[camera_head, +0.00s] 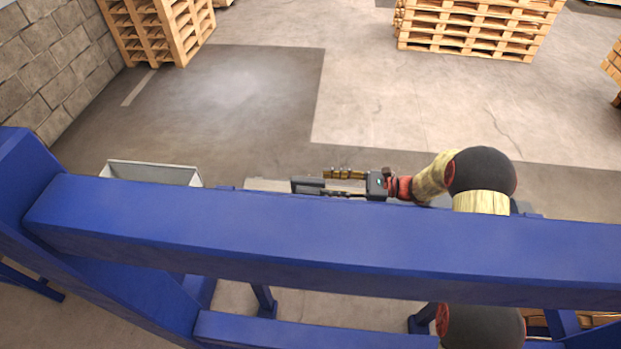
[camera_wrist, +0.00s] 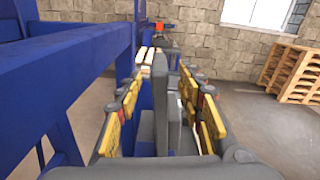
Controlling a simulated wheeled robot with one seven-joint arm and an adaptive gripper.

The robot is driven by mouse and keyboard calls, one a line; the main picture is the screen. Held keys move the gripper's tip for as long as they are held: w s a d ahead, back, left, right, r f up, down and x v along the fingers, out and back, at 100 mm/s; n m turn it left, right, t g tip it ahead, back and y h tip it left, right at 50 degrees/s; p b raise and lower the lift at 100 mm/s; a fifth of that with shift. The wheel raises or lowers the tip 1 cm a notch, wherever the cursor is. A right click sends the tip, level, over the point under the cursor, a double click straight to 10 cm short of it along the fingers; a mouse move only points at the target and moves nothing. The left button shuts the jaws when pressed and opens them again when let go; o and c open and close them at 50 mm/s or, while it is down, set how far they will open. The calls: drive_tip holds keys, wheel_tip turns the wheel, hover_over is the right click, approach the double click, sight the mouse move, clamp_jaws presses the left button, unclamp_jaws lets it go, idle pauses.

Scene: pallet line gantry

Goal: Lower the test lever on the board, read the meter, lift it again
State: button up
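My gripper (camera_head: 312,182) shows in the head view just above the far edge of a blue beam, reaching left. In the wrist view, my gripper (camera_wrist: 163,68) has its yellow-padded fingers spread apart. Grey upright pieces (camera_wrist: 187,95) stand between the fingers, close to the right one; I cannot tell whether they touch or whether they are the test lever. A small red part (camera_wrist: 160,27) on a dark piece shows farther ahead. The board and meter cannot be made out clearly in either view; the blue beam hides much of the area below my gripper.
The blue beam (camera_head: 300,235) crosses the head view, and a blue frame (camera_wrist: 75,75) fills the left of the wrist view. A pale open box (camera_head: 152,174) stands left. Pallet stacks (camera_head: 480,28) (camera_wrist: 292,72) are farther off.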

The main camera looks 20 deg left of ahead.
sight(306, 179)
drive_tip(key=x, duration=0.4)
drive_tip(key=p+x, duration=0.1)
drive_tip(key=x, duration=0.3)
drive_tip(key=shift+r, duration=0.25)
drive_tip(key=shift+c, duration=1.4)
clamp_jaws()
